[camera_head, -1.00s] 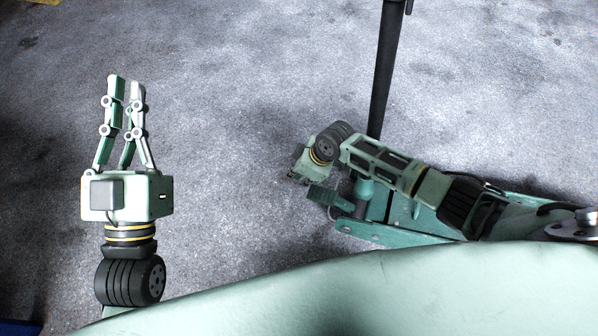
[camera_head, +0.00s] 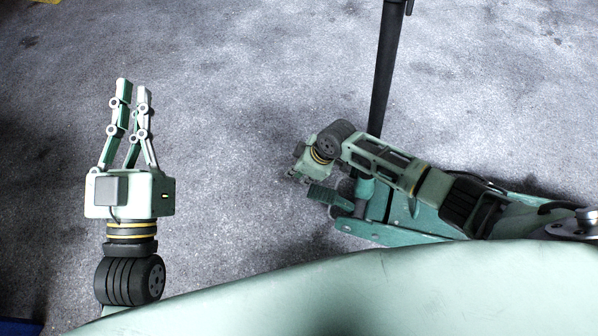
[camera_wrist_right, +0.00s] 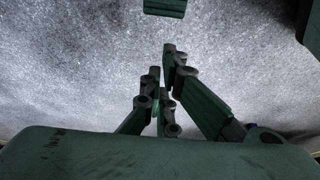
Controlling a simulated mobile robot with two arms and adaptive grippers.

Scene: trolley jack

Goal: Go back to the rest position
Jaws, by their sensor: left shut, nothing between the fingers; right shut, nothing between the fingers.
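My left gripper (camera_head: 133,89) is at the left of the head view, fingers pointing up the picture over bare floor. It is shut and empty, with its thin fingers close together. My right gripper (camera_wrist_right: 162,62) is shut and empty in the right wrist view, over grey floor. In the head view its fingers are hidden below the wrist, and my right arm reaches over the trolley jack. The teal trolley jack (camera_head: 373,231) is at the lower right, partly covered by that arm. Its black handle (camera_head: 388,70) stands up behind the arm.
A small green pedal-like plate (camera_head: 330,197) sticks out from the jack's left end, just below the right wrist. A green piece (camera_wrist_right: 165,8) shows at the top of the wrist view. The grey floor (camera_head: 240,110) between my left gripper and the jack is clear.

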